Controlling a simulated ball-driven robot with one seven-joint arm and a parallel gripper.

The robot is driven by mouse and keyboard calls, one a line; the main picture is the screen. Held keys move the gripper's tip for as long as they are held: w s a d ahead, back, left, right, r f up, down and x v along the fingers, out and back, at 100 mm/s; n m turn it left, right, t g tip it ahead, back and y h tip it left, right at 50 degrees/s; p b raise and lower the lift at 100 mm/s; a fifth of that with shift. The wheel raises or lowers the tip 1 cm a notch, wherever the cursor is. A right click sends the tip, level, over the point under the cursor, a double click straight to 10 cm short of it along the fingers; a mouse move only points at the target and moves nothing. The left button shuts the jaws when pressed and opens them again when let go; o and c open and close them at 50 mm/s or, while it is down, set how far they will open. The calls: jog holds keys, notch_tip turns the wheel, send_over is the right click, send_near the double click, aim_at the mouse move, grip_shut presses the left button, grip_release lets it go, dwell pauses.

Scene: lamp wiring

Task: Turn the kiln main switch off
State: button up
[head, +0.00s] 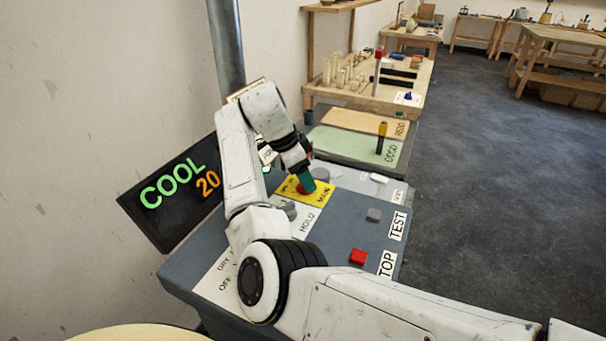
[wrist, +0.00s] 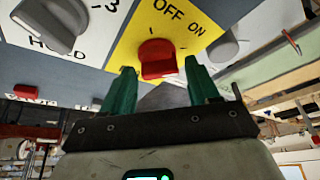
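The kiln main switch is a red knob (wrist: 157,58) on a yellow plate (wrist: 125,45) marked OFF and ON in the wrist view. In the head view the yellow plate (head: 318,198), with MAIN printed on it, lies on the grey console, and the red knob (head: 300,189) is partly hidden by my gripper. My gripper (wrist: 160,80) has two green fingers, open, with the tips spread to either side of the knob. A gap shows between each finger and the knob in the wrist view. Which mark the knob points to I cannot tell.
A grey dial (wrist: 50,22) stands beside the plate, near HOLD; another grey knob (wrist: 222,47) is on the other side. A red button (head: 358,257) by TOP lettering and a grey TEST button (head: 373,215) sit nearer. A black display (head: 175,190) reads COOL 20.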

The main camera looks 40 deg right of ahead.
jog(key=c, duration=0.9)
jog(key=shift+o, duration=0.2)
jog(key=shift+r+n+p, duration=0.1)
jog(key=shift+n+p, duration=0.3)
jog(key=shift+p, duration=0.05)
jog(key=n+t+p, duration=0.1)
jog(key=n+p, duration=0.1)
jog(key=p, duration=0.1)
jog(key=shift+s+r+n, duration=0.1)
jog(key=shift+n, duration=0.3)
jog(key=n+t+p, duration=0.1)
jog(key=n+p, duration=0.2)
jog(key=n+t+p, duration=0.2)
jog(key=n+p, duration=0.1)
jog(key=shift+s+r, duration=0.1)
jog(key=shift+s, duration=0.1)
jog(key=n+t+p, duration=0.1)
jog(key=n+p, duration=0.2)
jog(key=n, duration=0.1)
jog(key=shift+y, duration=0.4)
jog(key=shift+s+f+n+t+y+p, duration=0.15)
jog(key=shift+n+t+y+p, duration=0.3)
jog(key=shift+n, duration=0.65)
jog(key=shift+w+f+n+t+y+p, duration=0.2)
jog(key=shift+n+p, duration=0.3)
jog(key=shift+n, duration=0.6)
jog(key=shift+r, duration=0.1)
